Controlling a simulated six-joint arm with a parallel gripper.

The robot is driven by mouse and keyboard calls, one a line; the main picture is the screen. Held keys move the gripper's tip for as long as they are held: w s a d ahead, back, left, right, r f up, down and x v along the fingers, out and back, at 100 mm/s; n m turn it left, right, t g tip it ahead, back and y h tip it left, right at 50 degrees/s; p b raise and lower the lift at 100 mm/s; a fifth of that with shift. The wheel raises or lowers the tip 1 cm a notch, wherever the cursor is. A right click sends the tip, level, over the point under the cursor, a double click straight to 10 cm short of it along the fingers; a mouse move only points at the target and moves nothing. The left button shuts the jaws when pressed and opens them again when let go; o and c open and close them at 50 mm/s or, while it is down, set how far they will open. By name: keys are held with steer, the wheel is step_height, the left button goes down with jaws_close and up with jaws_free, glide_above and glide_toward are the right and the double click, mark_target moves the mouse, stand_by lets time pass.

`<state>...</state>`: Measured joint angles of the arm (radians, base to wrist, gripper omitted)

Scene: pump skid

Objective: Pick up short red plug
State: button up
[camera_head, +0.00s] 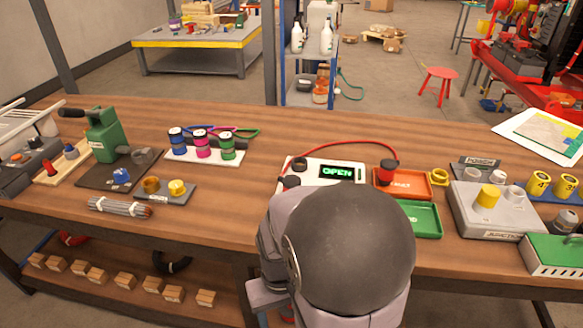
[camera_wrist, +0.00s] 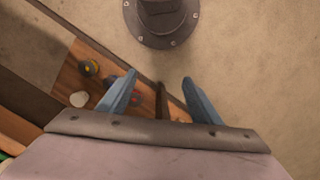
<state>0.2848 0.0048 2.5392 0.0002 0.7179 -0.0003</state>
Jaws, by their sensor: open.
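A small red plug-like piece (camera_head: 50,168) stands on a light wooden board at the far left of the bench, beside a blue-topped piece (camera_head: 71,152). Another red piece with a dark base (camera_head: 388,172) sits at the red tray, near the end of a red cable. I cannot tell for sure which is the short red plug. My gripper (camera_wrist: 160,77) is open and empty in the wrist view, its two blue fingers apart over the floor. In the head view my arm hides most of the gripper.
A white box reading OPEN (camera_head: 337,171) stands behind my arm. A red tray (camera_head: 412,192) and green tray (camera_head: 431,222) lie to its right. A grey junction box (camera_head: 470,222) stands further right. A green machine (camera_head: 103,140) and cable bundle (camera_head: 119,207) are left. Bare wood lies left of my arm.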

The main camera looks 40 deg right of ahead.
steer(key=w+d+r+m+p, duration=0.15)
steer(key=d+r+p, duration=0.25)
steer(key=r+p, duration=0.6)
steer(key=n+t+h+p, duration=0.1)
steer(key=n+t+p, duration=0.2)
steer(key=t+p, duration=0.4)
glide_toward(293, 181)
steer(key=shift+w+f+g+p, duration=0.5)
steer(key=shift+w+f+p, duration=0.05)
steer(key=shift+w+f, duration=0.55)
steer(key=shift+m, duration=0.25)
steer(key=shift+p+x, duration=0.85)
steer(key=shift+x, duration=2.8)
steer(key=shift+s, duration=0.2)
steer(key=c, duration=1.3)
